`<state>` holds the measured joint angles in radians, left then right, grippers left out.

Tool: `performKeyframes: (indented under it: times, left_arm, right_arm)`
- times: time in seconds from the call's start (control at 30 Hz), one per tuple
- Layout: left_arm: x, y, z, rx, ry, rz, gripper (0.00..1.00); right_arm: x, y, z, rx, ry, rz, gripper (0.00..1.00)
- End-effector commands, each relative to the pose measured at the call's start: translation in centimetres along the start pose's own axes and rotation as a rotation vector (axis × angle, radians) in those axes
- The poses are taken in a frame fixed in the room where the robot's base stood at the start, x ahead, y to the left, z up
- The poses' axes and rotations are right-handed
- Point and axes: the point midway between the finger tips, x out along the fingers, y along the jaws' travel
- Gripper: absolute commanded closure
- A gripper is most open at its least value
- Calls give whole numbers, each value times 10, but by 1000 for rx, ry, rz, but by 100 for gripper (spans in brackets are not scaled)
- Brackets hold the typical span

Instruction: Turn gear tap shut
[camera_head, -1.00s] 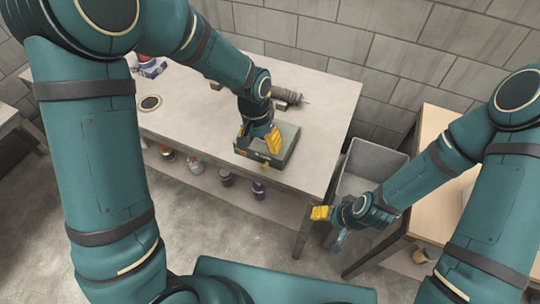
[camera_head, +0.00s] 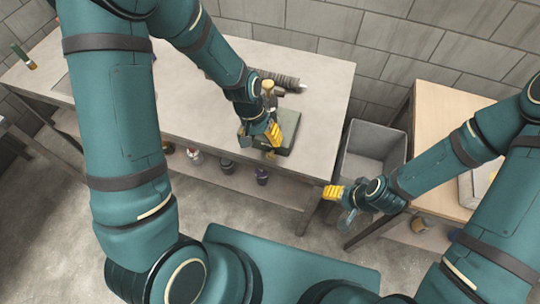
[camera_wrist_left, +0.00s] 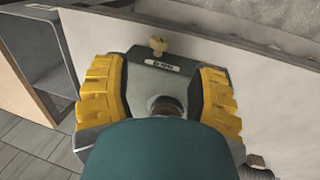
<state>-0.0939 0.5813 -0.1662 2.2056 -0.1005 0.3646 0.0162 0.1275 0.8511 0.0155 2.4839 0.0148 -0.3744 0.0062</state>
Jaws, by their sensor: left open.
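The gear tap appears as a dark green box (camera_head: 288,145) near the front edge of the workbench. Its small brass tap knob (camera_wrist_left: 158,46) sticks out beside a white label in the left wrist view. A round stub (camera_wrist_left: 165,106) on the box shows between my fingers, partly hidden by my wrist. My left gripper (camera_head: 273,134) is over the box; in the left wrist view its yellow fingers (camera_wrist_left: 160,95) are spread apart with nothing held. Whether they touch the box is unclear. My right gripper (camera_head: 333,192) hangs off the bench, away from the box; its jaw gap cannot be made out.
A dark ribbed cylinder (camera_head: 278,79) lies behind the box. A grey bin (camera_head: 372,140) stands between the workbench (camera_head: 325,80) and a wooden table (camera_head: 440,105). Several cans, one dark (camera_head: 262,176), stand on the lower shelf. The bench's right end is clear.

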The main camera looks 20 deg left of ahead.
Motion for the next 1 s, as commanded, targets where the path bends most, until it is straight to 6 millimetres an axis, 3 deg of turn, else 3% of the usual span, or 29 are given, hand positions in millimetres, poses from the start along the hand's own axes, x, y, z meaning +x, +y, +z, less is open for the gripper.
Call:
performKeyframes:
  times: [0.1, 0.4, 0.6, 0.93, 1.0]
  left_arm:
    - [27, 0, 1, 0, -6, 0, 42]
    - [77, 0, 0, 1, -2, 0, 42]
    - [91, 0, 0, 1, 0, 0, 42]
    - [92, 0, 0, 0, 1, 0, 39]
    - [92, 0, 0, 0, 1, 0, 64]
  right_arm:
    - [4, 2, 2, -1, -4, 0, 34]
    - [10, 4, 5, -4, -11, -1, 34]
    - [12, 4, 6, -4, -13, -1, 34]
    - [12, 4, 6, -4, -13, -1, 34]
    - [12, 4, 6, -4, -13, -1, 34]
